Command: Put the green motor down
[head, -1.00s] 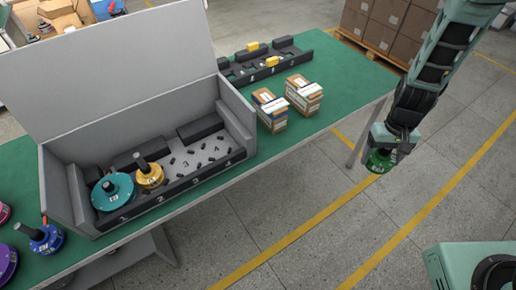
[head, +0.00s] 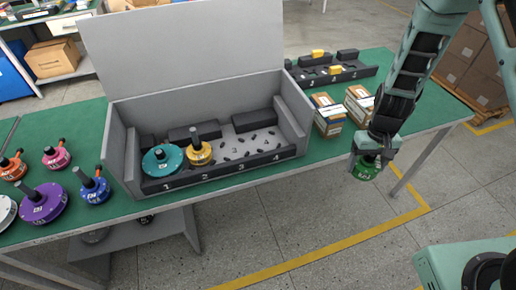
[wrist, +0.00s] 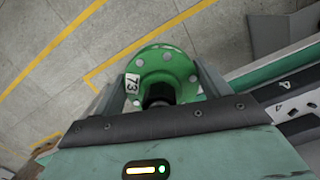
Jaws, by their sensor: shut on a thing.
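The green motor (head: 367,169) hangs from my gripper (head: 375,152) in the head view, off the front edge of the table and above the floor. In the wrist view the green motor (wrist: 165,70) shows its round flange, bolt heads, a white label reading 73 and a dark shaft. My gripper (wrist: 158,90) is shut on it, with a finger on each side. The grey box (head: 118,150) stands open on the green table (head: 240,208). A teal motor (head: 163,160) sits at number 1 and a yellow motor (head: 199,153) at number 2. Numbers 3 and 4 hold no motor.
Two small cartons (head: 328,115) stand right of the box. A black tray (head: 335,72) with yellow parts lies behind them. Purple (head: 43,204), blue (head: 95,187), pink and orange motors stand on the table at left. Bare table lies in front of the box.

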